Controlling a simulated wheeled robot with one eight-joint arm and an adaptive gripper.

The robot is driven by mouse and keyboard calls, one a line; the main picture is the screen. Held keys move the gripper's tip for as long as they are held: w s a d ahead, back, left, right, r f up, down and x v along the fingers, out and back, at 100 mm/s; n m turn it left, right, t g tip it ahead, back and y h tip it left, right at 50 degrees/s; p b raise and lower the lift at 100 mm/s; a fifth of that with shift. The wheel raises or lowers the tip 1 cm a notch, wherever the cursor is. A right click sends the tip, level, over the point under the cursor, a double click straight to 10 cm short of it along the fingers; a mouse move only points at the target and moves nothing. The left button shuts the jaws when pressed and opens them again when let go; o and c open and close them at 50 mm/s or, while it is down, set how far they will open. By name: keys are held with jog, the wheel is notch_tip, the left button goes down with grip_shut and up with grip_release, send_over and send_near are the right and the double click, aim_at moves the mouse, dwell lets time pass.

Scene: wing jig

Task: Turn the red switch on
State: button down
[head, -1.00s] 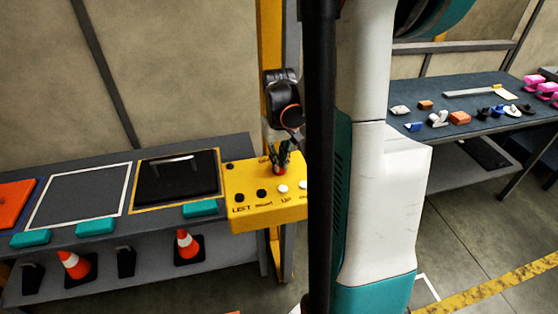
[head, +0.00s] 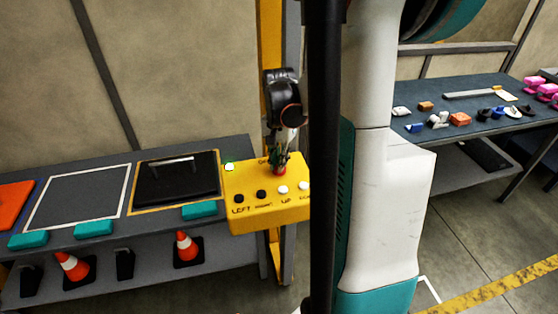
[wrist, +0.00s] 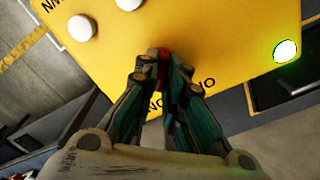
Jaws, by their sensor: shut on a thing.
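The red switch (head: 279,171) sits on top of the yellow control box (head: 262,213), near its back edge. My gripper (head: 281,156) points down over the switch. In the wrist view my gripper's fingers (wrist: 162,70) are shut on the red switch (wrist: 163,53), and only a little red shows between the fingertips. An indicator lamp (head: 229,167) at the box's back left corner glows white-green; it also shows in the wrist view (wrist: 286,50). Part of the lettering beside the switch is hidden by my fingers.
Black and white buttons (head: 283,189) line the box's front, partly hidden by my arm. A grey bench (head: 110,170) with a black tray (head: 176,178) stands to the left. A blue-topped table (head: 460,100) with small parts stands at the back right.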

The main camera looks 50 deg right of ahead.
jog(key=shift+m, duration=0.4)
jog(key=c, duration=1.7)
grip_release()
notch_tip(320, 180, up, 12)
jog(key=shift+r, duration=0.1)
